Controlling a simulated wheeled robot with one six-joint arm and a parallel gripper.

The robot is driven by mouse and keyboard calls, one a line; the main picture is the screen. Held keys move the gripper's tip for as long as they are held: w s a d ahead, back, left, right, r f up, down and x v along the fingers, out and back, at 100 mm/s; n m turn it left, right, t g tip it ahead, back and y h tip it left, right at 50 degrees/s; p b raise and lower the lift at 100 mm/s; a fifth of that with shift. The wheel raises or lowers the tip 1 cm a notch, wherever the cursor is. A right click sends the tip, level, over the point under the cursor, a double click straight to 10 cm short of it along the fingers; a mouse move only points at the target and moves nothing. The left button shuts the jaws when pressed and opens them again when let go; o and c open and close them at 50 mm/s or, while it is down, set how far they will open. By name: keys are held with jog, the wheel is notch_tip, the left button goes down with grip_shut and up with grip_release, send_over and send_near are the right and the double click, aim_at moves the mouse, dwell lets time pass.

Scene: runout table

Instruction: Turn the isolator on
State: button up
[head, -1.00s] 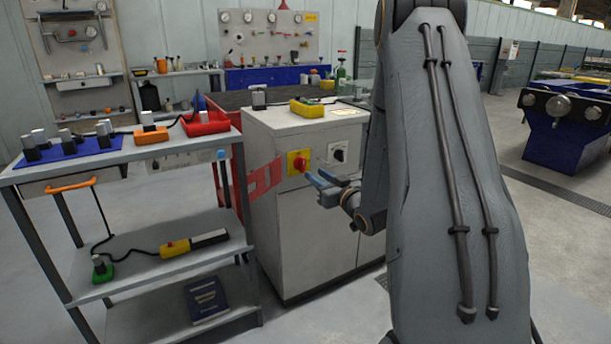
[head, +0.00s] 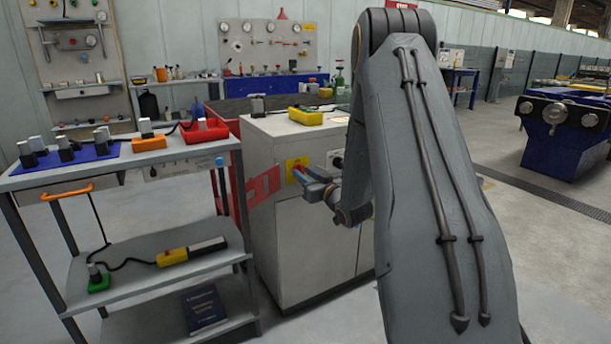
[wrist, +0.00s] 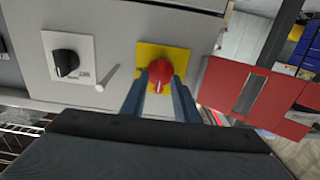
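The isolator is a red rotary knob (wrist: 160,72) on a yellow square plate (wrist: 176,56) on the front of a pale grey cabinet (head: 290,235). In the head view the yellow plate (head: 291,163) shows, and my gripper covers most of the knob. My gripper (wrist: 160,84) is open, with one blue-grey finger on each side of the knob's lower part. I cannot tell whether the fingers touch it. In the head view my gripper (head: 298,178) is right at the cabinet front. The knob's pointer line runs roughly up and down in the wrist view.
A black rotary switch (wrist: 66,63) on a white plate sits beside the isolator. A small pale lever or rod (wrist: 107,76) is between them. A trolley (head: 190,160) with tools stands left of the cabinet. A red panel (head: 265,188) is close by.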

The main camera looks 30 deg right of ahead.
grip_shut()
jog(key=shift+m, duration=0.3)
jog(key=m+p, duration=0.2)
jog(key=shift+d+r+m+p, duration=0.1)
jog(key=shift+m+p, duration=0.2)
jog(key=shift+m, duration=0.1)
jog(key=m+p, duration=0.2)
jog(key=m, duration=0.1)
jog(key=shift+d+m, duration=0.1)
jog(key=shift+m, duration=0.2)
jog(key=m+p, duration=0.1)
jog(key=m, duration=0.2)
jog(key=m+p, duration=0.2)
jog(key=m, duration=0.2)
jog(key=m+p, duration=0.2)
jog(key=m, duration=0.1)
jog(key=shift+d+f+m, duration=0.15)
jog(key=shift+f+m, duration=0.15)
jog(key=shift+m, duration=0.1)
